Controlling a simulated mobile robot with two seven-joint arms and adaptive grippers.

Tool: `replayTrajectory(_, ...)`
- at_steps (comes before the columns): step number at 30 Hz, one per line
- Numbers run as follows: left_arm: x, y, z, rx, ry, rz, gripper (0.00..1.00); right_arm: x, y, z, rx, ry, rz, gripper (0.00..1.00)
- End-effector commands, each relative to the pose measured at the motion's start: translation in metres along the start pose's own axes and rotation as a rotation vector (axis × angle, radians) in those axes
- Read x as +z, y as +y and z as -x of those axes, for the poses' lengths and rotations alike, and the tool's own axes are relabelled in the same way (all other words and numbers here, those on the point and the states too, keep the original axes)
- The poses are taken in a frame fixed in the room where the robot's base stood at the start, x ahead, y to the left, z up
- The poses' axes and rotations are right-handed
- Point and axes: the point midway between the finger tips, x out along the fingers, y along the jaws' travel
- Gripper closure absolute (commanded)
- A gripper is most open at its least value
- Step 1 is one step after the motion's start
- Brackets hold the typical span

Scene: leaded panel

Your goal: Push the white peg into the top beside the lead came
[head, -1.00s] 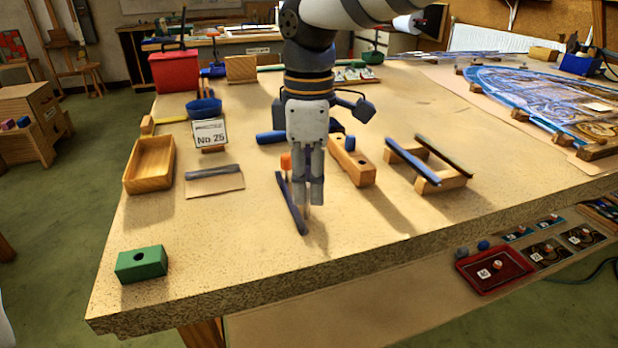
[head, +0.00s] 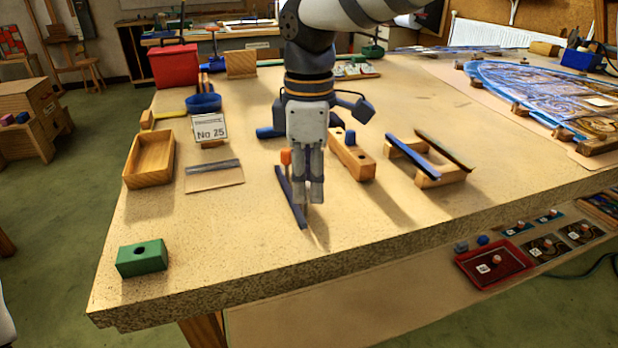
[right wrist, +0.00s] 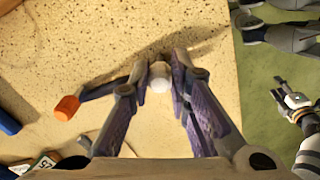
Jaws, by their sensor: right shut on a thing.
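My right gripper (head: 309,198) points down over the near middle of the bench. It is shut on a small white peg, whose pale round end shows between the fingertips in the right wrist view (right wrist: 160,76). The lead came, a dark narrow strip (head: 296,208), lies on the bench just left of the fingers. An orange piece (head: 286,157) is at its far end and also shows in the right wrist view (right wrist: 67,107). Whether the peg tip touches the bench top is unclear. A gripper, seemingly my left (right wrist: 284,94), shows small over the floor in the right wrist view.
A wooden block with a blue peg (head: 351,160) stands close right of the gripper. Dark strips rest on a wooden stand (head: 440,178) farther right. A green holed block (head: 141,259) and a wooden tray (head: 150,160) are left.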

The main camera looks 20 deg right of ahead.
Motion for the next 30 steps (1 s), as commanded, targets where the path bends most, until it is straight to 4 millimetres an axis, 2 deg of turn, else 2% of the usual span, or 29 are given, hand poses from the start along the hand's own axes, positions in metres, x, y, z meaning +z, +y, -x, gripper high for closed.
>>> replayTrajectory(8, 0.001, 0.0, -0.001, 0.0, -0.003, 0.0, 0.59, 0.0, -0.001, -0.007, -0.005, -0.003, 0.0, 1.0)
replayTrajectory(9, 0.001, 0.0, -0.001, 0.0, -0.003, 0.0, 0.59, 0.0, -0.001, -0.007, -0.005, -0.003, 0.001, 0.76)
replayTrajectory(11, 0.001, 0.0, -0.001, 0.0, -0.003, 0.0, 0.59, 0.0, -0.001, -0.007, -0.005, -0.003, 0.001, 0.62)
replayTrajectory(12, 0.001, 0.0, -0.001, 0.0, -0.003, 0.0, 0.59, 0.0, -0.001, -0.007, -0.005, -0.003, 0.001, 0.59)
replayTrajectory(21, 0.0, 0.0, 0.0, 0.0, -0.001, 0.0, 0.59, 0.0, 0.0, -0.003, -0.002, -0.001, 0.0, 0.59)
replayTrajectory(23, 0.0, 0.0, 0.0, 0.0, -0.001, 0.0, 0.59, 0.0, 0.0, 0.004, -0.001, -0.001, 0.0, 0.59)
replayTrajectory(30, 0.0, 0.0, 0.0, 0.0, -0.001, 0.0, 0.59, -0.001, 0.001, 0.068, 0.002, 0.001, 0.0, 0.59)
